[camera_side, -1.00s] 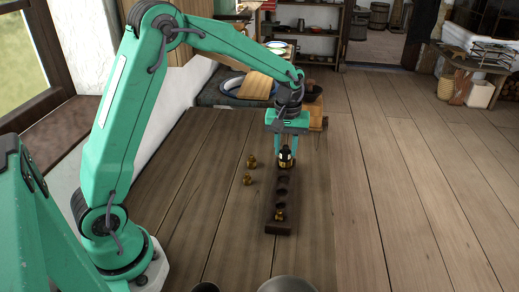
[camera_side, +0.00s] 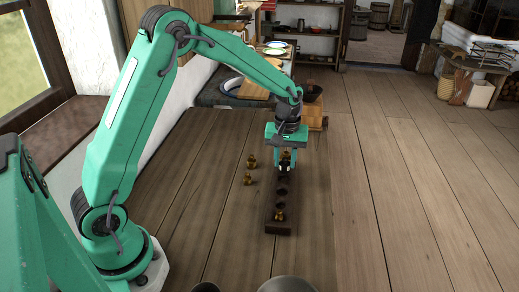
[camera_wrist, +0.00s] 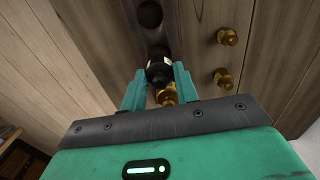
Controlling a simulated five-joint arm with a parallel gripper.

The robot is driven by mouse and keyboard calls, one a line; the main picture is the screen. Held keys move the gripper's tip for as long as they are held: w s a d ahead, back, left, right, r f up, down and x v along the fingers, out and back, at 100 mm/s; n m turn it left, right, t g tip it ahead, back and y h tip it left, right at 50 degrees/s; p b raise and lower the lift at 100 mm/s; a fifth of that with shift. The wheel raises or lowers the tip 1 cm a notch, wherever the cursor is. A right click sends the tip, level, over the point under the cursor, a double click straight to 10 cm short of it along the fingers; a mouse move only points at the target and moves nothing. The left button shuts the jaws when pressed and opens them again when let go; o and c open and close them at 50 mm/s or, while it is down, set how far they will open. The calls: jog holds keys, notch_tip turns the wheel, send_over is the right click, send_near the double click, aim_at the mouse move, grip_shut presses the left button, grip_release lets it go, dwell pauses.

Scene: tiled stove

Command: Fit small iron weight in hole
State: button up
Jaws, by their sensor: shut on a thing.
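My gripper (camera_side: 285,164) points down over the far part of a long dark wooden block (camera_side: 281,228) with a row of round holes. It is shut on the small dark iron weight (camera_wrist: 158,69), which has a pale patch. In the side view the weight (camera_side: 285,168) is low over the block and partly hidden by the fingers. I cannot tell whether its base is inside a hole. A brass weight (camera_side: 280,215) sits in the block's near end. Another brass piece (camera_wrist: 167,94) shows between the fingers in the wrist view, close to the iron weight.
A rounded grey object (camera_side: 288,285) shows at the bottom edge. A wooden box (camera_side: 312,117) stands behind the gripper. The boards right of the block are clear.

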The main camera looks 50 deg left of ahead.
aim_at(285, 163)
jog(key=shift+f, duration=0.8)
jog(key=shift+f, duration=1.15)
dwell(1.3)
jog(key=o, duration=1.2)
jog(key=shift+c, duration=0.2)
notch_tip(285, 163, up, 7)
jog(key=shift+r, duration=0.4)
